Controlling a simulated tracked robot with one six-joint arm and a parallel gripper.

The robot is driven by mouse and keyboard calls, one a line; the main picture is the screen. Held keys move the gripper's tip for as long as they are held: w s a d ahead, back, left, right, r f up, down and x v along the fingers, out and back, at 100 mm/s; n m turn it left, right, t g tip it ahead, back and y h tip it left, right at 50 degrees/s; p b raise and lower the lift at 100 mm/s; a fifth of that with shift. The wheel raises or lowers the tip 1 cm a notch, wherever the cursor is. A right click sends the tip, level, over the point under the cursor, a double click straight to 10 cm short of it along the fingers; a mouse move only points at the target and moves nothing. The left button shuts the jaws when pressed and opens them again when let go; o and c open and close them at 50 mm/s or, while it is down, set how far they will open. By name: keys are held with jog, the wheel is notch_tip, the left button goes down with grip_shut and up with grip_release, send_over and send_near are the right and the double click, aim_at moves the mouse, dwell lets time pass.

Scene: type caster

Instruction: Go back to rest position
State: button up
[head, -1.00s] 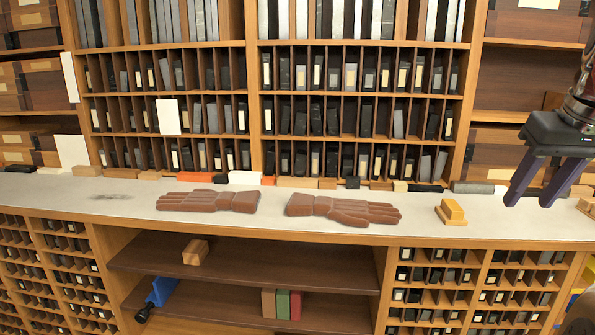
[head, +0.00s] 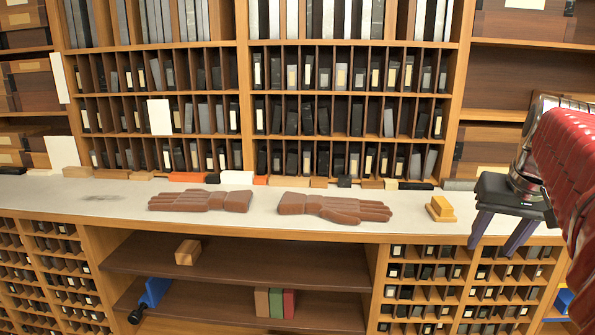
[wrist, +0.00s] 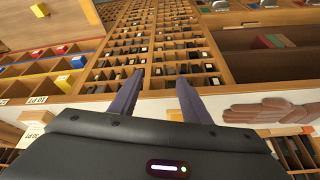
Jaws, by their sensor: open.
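My gripper (head: 490,247) is at the right side of the head view, in front of the counter, with its two dark purple fingers spread apart and pointing down. Nothing is between the fingers. In the wrist view the open fingers (wrist: 157,97) point towards the small-compartment rack below the counter. My red-covered arm (head: 570,165) comes in from the right edge of the head view.
Two brown gloves lie on the pale counter (head: 115,190), one at left (head: 200,200) and one at right (head: 332,207). A yellow-brown block (head: 441,209) sits left of my gripper. Open shelves (head: 230,260) hold a wooden block (head: 188,252) and books (head: 275,303).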

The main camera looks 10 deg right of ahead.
jog(key=s+a+f+n, duration=0.2)
jog(key=a+f, duration=0.3)
jog(key=a, duration=0.5)
jog(key=s+a+f+n+t+y, duration=0.1)
jog(key=s+a+f+n, duration=0.1)
jog(key=a+f, duration=0.4)
jog(key=s+a+f+n+y, duration=0.1)
jog(key=a+f, duration=0.4)
jog(key=a, duration=1)
jog(key=shift+s+f+n+t, duration=0.15)
jog(key=shift+s+n+t, duration=0.15)
jog(key=shift+s+n, duration=0.75)
